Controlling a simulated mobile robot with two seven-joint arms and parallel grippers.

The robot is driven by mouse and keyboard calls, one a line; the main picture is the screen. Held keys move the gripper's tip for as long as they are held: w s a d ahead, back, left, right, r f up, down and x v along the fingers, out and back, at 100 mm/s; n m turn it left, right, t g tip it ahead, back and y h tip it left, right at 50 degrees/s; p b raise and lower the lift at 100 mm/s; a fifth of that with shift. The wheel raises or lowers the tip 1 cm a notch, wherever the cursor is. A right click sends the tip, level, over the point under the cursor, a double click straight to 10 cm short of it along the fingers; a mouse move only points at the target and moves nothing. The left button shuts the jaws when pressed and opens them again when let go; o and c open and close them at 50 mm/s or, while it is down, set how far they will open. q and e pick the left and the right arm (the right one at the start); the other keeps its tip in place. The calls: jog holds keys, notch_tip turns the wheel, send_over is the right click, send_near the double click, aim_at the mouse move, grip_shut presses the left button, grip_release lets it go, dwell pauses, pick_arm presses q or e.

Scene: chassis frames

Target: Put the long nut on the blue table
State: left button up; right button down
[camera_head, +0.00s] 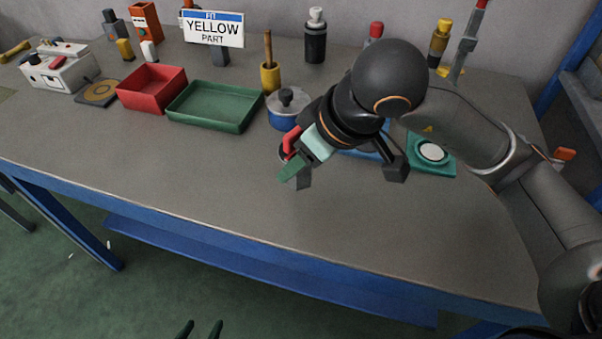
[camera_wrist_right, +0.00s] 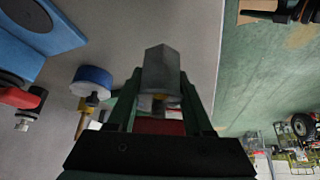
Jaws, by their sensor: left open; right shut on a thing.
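The long nut (camera_wrist_right: 161,70) is a grey six-sided bar held between the green fingers of my right gripper (camera_wrist_right: 158,100) in the right wrist view. In the head view my right gripper (camera_head: 298,170) is over the middle of the table, and a grey end of the nut (camera_head: 304,180) shows at its fingertips. I cannot tell whether the nut touches the table. The table (camera_head: 200,185) has a grey top and a blue frame. My left gripper (camera_head: 201,329) shows only its two dark green fingertips at the bottom edge, apart and empty, in front of the table.
A red bin (camera_head: 152,90), a green tray (camera_head: 215,108), a blue pot (camera_head: 284,112) and a yellow cup (camera_head: 270,77) stand behind my right gripper. A green pad with a white disc (camera_head: 432,153) lies to the right. The table's front left is clear.

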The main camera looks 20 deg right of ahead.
aim_at(302, 175)
jog(key=shift+w+d+f, duration=0.2)
jog(key=shift+w+f, duration=0.25)
jog(key=shift+f, duration=0.1)
jog(key=shift+w+d+f, duration=0.2)
jog(key=shift+w+f, duration=0.25)
jog(key=shift+f, duration=0.1)
jog(key=shift+w+d+f, duration=0.1)
jog(key=shift+w+f, duration=0.05)
jog(key=shift+f, duration=0.85)
jog(key=shift+w+d+f, duration=0.1)
jog(key=shift+w+f, duration=0.05)
jog(key=shift+f, duration=0.8)
jog(key=shift+f+b, duration=0.15)
jog(key=shift+b, duration=0.25)
jog(key=c, duration=0.8)
grip_release()
jog(key=shift+f, duration=0.1)
jog(key=o, duration=0.5)
